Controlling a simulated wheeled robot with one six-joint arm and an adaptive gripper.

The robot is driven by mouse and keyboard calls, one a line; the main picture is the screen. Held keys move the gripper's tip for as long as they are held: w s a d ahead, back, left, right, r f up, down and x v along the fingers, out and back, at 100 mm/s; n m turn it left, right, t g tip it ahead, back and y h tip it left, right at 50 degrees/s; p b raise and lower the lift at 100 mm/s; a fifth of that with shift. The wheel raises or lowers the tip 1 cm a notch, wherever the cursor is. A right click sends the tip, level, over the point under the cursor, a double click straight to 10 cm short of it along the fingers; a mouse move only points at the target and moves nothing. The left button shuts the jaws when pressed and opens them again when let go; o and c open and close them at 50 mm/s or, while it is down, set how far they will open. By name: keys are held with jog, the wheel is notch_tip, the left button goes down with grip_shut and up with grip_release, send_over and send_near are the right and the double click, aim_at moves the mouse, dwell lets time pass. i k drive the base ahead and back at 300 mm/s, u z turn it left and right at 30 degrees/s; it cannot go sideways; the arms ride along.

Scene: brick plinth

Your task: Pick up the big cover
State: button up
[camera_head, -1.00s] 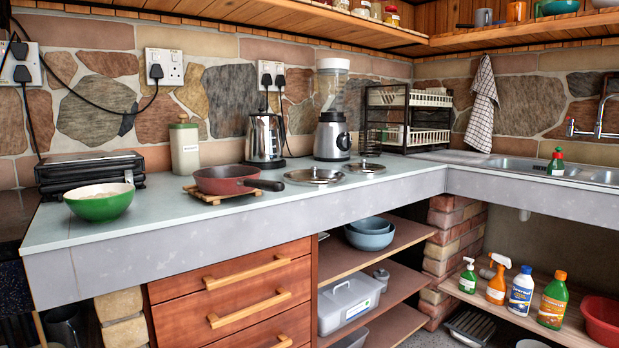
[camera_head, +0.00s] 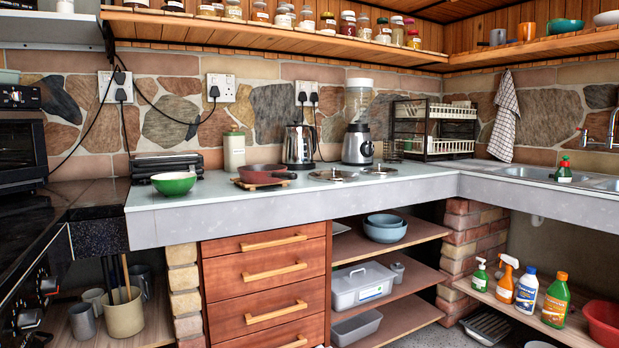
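Two round metal covers lie flat on the pale counter (camera_head: 300,207), right of the red-brown pan (camera_head: 260,173). The left cover (camera_head: 331,175) looks somewhat larger and lies closer to the pan. The smaller-looking cover (camera_head: 380,171) lies just to its right, in front of the blender (camera_head: 358,140). Both have a small knob on top and appear uncovered by anything. My gripper is not in view.
A kettle (camera_head: 298,147) stands behind the covers and a dish rack (camera_head: 433,130) to their right. A green bowl (camera_head: 173,183) sits at the counter's left. A shelf (camera_head: 270,37) with jars hangs above. Drawers (camera_head: 268,270) and open shelves lie below.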

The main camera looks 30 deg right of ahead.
aim_at(333, 175)
jog(key=z, duration=0.5)
jog(key=i, duration=0.8)
jog(key=z, duration=0.35)
